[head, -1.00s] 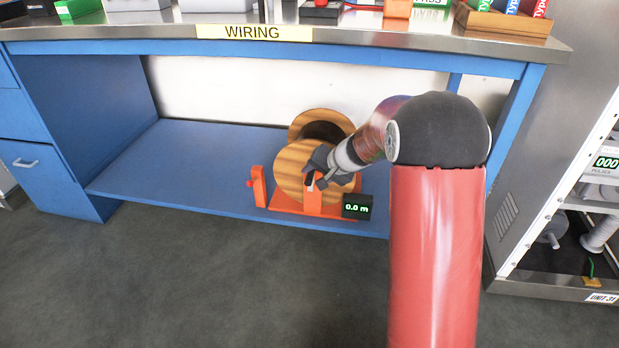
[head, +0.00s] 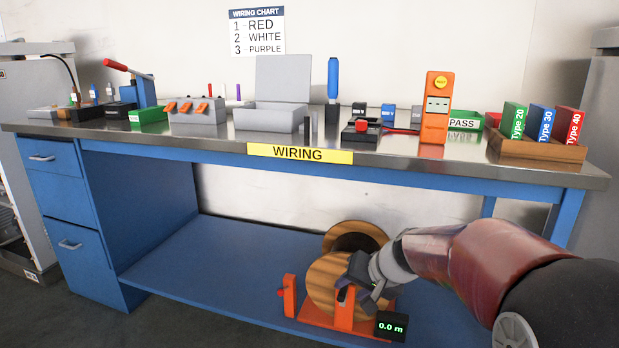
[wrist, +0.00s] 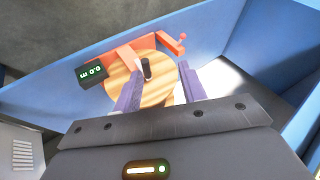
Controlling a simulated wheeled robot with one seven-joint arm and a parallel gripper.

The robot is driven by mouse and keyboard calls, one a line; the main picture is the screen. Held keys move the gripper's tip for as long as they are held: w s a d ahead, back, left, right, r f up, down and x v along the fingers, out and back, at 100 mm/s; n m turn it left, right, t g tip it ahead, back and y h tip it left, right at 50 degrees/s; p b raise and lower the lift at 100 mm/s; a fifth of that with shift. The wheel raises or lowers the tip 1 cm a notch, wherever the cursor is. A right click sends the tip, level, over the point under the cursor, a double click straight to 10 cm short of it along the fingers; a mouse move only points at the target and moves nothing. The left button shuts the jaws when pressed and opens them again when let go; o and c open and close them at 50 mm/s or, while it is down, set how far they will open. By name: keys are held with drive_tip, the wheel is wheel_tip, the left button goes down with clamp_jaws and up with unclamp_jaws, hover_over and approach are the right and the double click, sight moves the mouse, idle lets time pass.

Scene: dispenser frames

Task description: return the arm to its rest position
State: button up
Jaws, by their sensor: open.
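My gripper (head: 352,286) reaches low under the bench, close in front of the wooden cable reel (head: 322,276) on its orange stand (head: 344,313). In the wrist view my gripper (wrist: 157,82) has its two fingers apart, with the wooden reel (wrist: 120,82) and a small dark knob (wrist: 146,68) beyond the gap. I see nothing held. Whether a finger touches the reel or stand I cannot tell. My arm comes in from the lower right.
The blue workbench has a WIRING label (head: 300,153) and a blue lower shelf (head: 215,262). A black meter (head: 391,326) reads 0.0 m. The steel benchtop above holds an orange tester (head: 436,108), a grey box (head: 271,117) and a binder rack (head: 536,147).

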drive_tip(key=s+d+r+n+h+p, duration=0.1)
drive_tip(key=s+r, duration=0.1)
drive_tip(key=s, duration=0.6)
drive_tip(key=s+d+r+n+h+p, duration=0.1)
drive_tip(key=s+d+r+h, duration=0.1)
drive_tip(key=s, duration=0.7)
drive_tip(key=s+d+r+h+p, duration=0.1)
drive_tip(key=s+d+r, duration=0.1)
drive_tip(key=s, duration=0.7)
drive_tip(key=shift+s+r+n+h, duration=0.25)
drive_tip(key=shift+r+n+h, duration=0.15)
drive_tip(key=shift+r, duration=0.45)
